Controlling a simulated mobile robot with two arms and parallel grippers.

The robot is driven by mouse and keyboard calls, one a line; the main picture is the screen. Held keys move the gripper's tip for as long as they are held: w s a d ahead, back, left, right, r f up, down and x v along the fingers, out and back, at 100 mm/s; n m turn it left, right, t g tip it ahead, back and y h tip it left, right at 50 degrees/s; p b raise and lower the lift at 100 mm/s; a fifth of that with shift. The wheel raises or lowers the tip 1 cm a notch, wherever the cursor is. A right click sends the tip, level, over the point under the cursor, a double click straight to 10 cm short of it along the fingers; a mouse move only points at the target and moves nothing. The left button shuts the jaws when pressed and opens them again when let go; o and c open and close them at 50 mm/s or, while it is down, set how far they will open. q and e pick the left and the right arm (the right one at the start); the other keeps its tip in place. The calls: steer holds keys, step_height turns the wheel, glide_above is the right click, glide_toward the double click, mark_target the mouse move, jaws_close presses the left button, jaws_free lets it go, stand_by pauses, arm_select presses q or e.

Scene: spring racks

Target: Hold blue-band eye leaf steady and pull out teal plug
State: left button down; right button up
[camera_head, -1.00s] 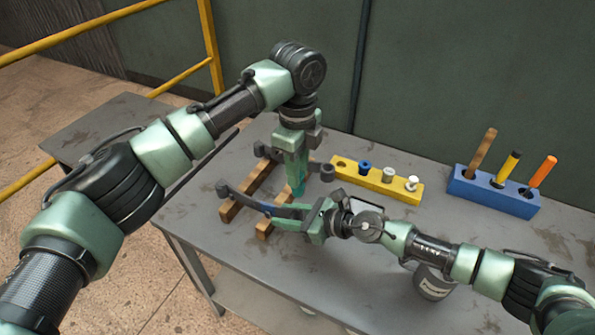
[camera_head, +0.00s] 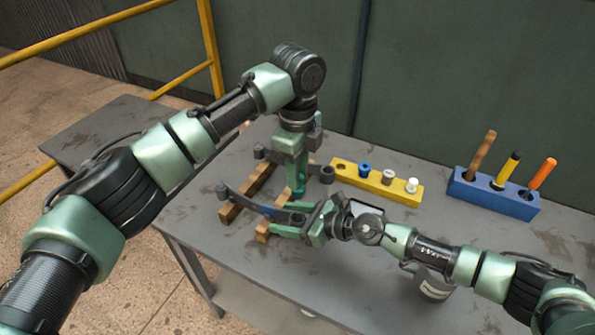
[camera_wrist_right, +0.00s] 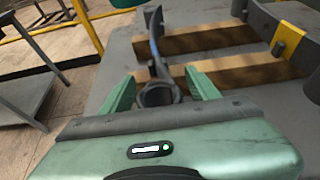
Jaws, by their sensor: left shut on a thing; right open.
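The blue-band eye leaf (camera_head: 265,209) is a dark curved strip lying across the wooden rails, with an eye at each end. My right gripper (camera_head: 304,222) is open around its near eye. In the right wrist view this eye (camera_wrist_right: 158,94) is a ring between the fingers (camera_wrist_right: 160,88), with gaps on both sides and no plug visible in it. My left gripper (camera_head: 297,184) points down behind that eye, shut on the teal plug (camera_head: 298,192). Only a little of the plug shows below the fingers. It appears to be clear of the blue-band leaf.
A second leaf (camera_head: 327,174), with a yellow band (camera_wrist_right: 291,37), lies behind the left gripper. A yellow rack (camera_head: 400,195) holds blue, beige and white plugs and has an empty hole. A blue block (camera_head: 490,198) holds upright tools. A labelled can (camera_head: 434,284) stands under my right arm.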

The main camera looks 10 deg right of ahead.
steer(key=v, duration=1.2)
